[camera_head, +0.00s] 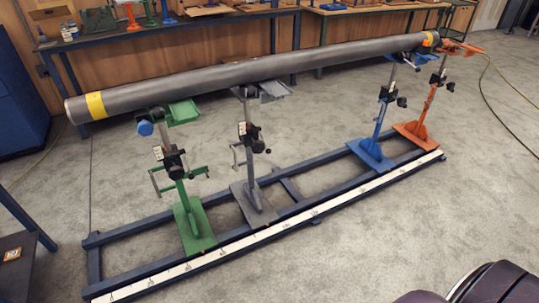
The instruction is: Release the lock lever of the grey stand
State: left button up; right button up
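The grey stand (251,165) stands upright on a flat grey base plate (256,207) on the blue floor frame, second from the left. A dark clamp block with a black knob (258,146) sits about halfway up its post. A thin crank-like handle (237,158) sticks out to the left. I cannot tell which part is the lock lever, or its position. The stand's grey head (265,91) is under the long grey pipe (250,70). Neither of my grippers is in view.
A green stand (184,190) is left of the grey one; blue (374,140) and orange (425,120) stands are to the right. The blue floor frame (95,262) carries a white scale strip (270,232). Workbenches (160,28) stand behind.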

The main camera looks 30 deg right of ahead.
aim_at(268, 150)
jog(key=i+l+u, duration=0.1)
jog(key=l, duration=0.25)
jog(key=i+l+u, duration=0.1)
jog(key=i+l, duration=0.15)
jog(key=l, duration=0.15)
jog(key=i+l+u, duration=0.15)
jog(key=l, duration=0.2)
